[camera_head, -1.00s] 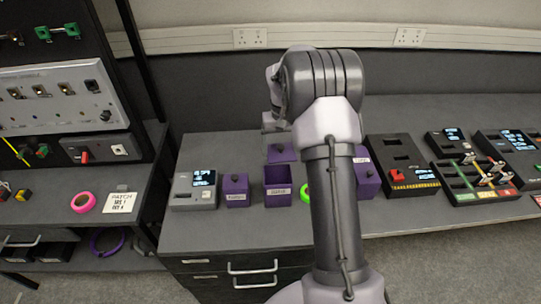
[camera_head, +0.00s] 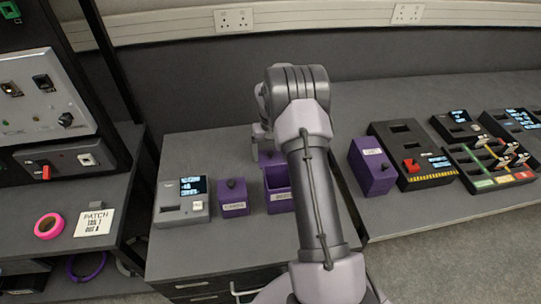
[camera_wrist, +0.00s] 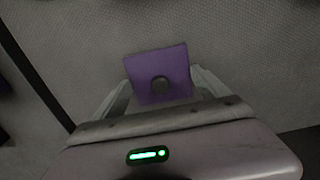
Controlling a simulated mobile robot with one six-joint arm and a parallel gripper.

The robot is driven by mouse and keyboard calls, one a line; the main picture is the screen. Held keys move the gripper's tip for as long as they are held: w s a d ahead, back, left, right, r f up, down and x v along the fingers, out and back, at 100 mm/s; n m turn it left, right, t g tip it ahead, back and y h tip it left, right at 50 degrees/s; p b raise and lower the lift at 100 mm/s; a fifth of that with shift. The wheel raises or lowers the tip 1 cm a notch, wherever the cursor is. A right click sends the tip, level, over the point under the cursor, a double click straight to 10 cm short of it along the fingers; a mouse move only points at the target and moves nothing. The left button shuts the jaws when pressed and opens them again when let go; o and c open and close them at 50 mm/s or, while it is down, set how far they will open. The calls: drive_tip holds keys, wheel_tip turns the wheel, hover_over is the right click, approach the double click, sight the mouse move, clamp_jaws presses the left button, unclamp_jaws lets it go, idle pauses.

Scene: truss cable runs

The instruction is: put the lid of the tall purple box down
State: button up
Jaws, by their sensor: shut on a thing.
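A square purple lid (camera_wrist: 146,66) with a dark round knob sits between the fingers of my gripper (camera_wrist: 160,86) in the wrist view. My gripper is shut on the lid. In the head view a part of the lid (camera_head: 268,158) shows below my gripper (camera_head: 264,143), just behind an open purple box (camera_head: 278,198). The box has no lid on it, a dark inside and a white label on its front. My arm hides its right side. I cannot tell whether the lid touches the grey desktop.
A smaller lidded purple box (camera_head: 234,205) and a grey device with a screen (camera_head: 183,207) stand left of the open box. Another purple box (camera_head: 372,174) and a black panel with a red part (camera_head: 428,170) stand right. Bare desktop (camera_head: 215,150) lies behind.

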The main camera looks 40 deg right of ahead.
sight(270, 153)
drive_tip(key=shift+f, duration=0.1)
drive_tip(key=o, duration=1.2)
wheel_tip(270, 153, up, 13)
drive_tip(key=p, duration=0.5)
drive_tip(key=s+a+r+t, duration=0.2)
drive_tip(key=s+a+r, duration=0.1)
drive_tip(key=a+r, duration=1)
drive_tip(key=s+a+r+t, duration=0.2)
drive_tip(key=s+a+r, duration=0.7)
drive_tip(key=s, duration=0.1)
drive_tip(key=s+a, duration=0.2)
drive_tip(key=s, duration=0.3)
drive_tip(key=s+a+t+y, duration=0.1)
drive_tip(key=s+a, duration=0.2)
drive_tip(key=s, duration=0.2)
drive_tip(key=s+a+f+y, duration=0.1)
drive_tip(key=s+a, duration=0.2)
drive_tip(key=s, duration=0.2)
drive_tip(key=shift+s+n+t, duration=0.1)
drive_tip(key=shift+n+t, duration=0.3)
